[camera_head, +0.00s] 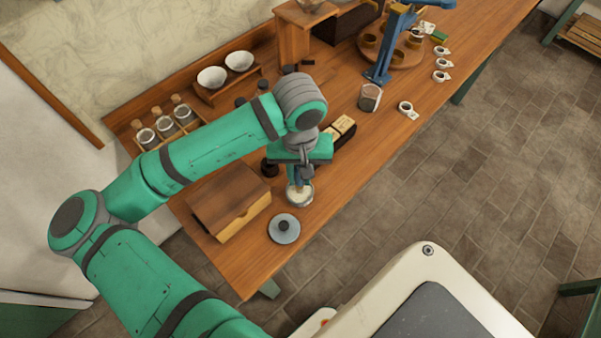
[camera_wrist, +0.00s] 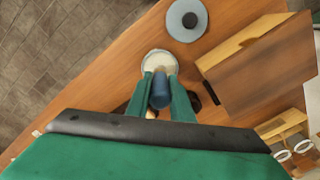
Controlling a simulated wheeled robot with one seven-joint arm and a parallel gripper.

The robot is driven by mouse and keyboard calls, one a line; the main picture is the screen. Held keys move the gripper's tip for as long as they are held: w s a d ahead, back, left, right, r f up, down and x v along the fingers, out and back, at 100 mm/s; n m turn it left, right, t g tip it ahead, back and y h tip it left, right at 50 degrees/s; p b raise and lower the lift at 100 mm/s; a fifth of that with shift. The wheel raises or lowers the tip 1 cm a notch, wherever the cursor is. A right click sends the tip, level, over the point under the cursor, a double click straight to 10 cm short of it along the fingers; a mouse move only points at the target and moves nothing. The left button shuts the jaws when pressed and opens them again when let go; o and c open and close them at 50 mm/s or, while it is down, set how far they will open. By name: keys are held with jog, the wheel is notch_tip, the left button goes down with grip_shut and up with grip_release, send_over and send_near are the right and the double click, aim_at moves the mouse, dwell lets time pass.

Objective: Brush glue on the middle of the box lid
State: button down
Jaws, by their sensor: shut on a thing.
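A wooden box (camera_head: 240,222) with a dark brown lid (camera_head: 224,194) stands near the table's front left; its lid also shows in the wrist view (camera_wrist: 262,75). My gripper (camera_head: 298,184) points down over a small pale pot (camera_head: 300,196), just right of the box. In the wrist view my gripper (camera_wrist: 161,90) is shut on a brush with a blue handle (camera_wrist: 160,90). The brush's lower end is at the pale pot (camera_wrist: 157,60), apparently inside it; the bristles are hidden. A grey round lid with a dark knob (camera_head: 284,228) lies flat in front of the pot.
Behind the box stand a rack of jars (camera_head: 166,124) and two white bowls (camera_head: 225,69). Pale blocks in a dark tray (camera_head: 341,129) lie beyond my gripper. A glass jar (camera_head: 370,97) and several small white cups (camera_head: 407,108) stand farther right.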

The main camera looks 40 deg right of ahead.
jog(key=shift+f, duration=0.6)
dwell(1.3)
jog(key=shift+r, duration=0.15)
jog(key=shift+r, duration=3.4)
jog(key=shift+w, duration=0.1)
